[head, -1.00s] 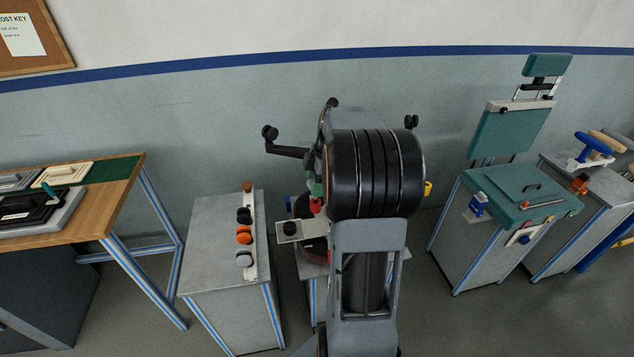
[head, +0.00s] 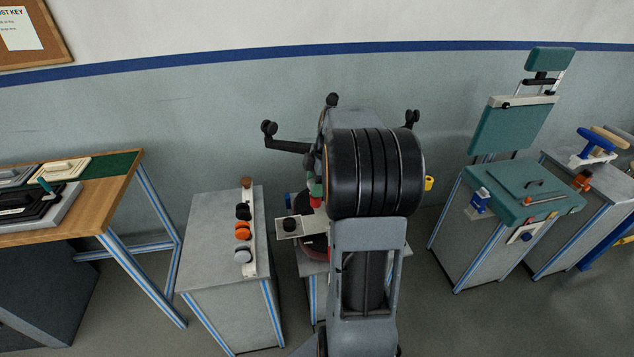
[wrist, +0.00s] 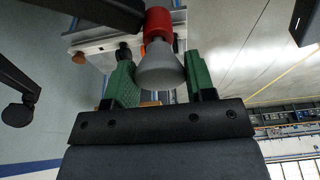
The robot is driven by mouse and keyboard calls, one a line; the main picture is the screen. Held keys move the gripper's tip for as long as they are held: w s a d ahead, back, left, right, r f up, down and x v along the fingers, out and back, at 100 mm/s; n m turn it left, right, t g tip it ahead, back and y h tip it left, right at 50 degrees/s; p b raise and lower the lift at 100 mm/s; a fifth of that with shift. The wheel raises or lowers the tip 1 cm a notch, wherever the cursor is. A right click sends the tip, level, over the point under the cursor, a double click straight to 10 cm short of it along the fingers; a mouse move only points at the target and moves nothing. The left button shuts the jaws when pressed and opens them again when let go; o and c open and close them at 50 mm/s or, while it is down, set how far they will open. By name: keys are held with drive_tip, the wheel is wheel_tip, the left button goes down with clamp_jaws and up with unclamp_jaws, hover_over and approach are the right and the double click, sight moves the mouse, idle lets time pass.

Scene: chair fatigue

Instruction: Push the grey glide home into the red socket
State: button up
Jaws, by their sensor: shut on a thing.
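The grey glide (wrist: 160,72), a cone with a wide end toward the camera, sits between the green fingers of my gripper (wrist: 160,82) in the wrist view. My gripper is shut on it. The red socket (wrist: 158,24) is right beyond the glide's narrow end and in line with it. The two look touching, but I cannot tell how deep the stem sits. In the head view the red socket (head: 316,202) shows just left of my arm; my arm hides the glide.
A grey bench (head: 215,235) at left carries a row of brown, black, orange and grey knobbed parts. Black arms with round ends (head: 287,143) rise around my gripper. A teal chair seat and back (head: 500,130) stand at right. A wooden table (head: 110,195) is far left.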

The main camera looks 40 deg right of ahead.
drive_tip(key=shift+f+b, duration=0.4)
drive_tip(key=shift+f, duration=0.15)
drive_tip(key=o, duration=1)
drive_tip(key=shift+c, duration=0.2)
drive_tip(key=shift+r, duration=0.1)
drive_tip(key=v, duration=1.3)
drive_tip(key=shift+r, duration=0.3)
drive_tip(key=shift+d, duration=0.1)
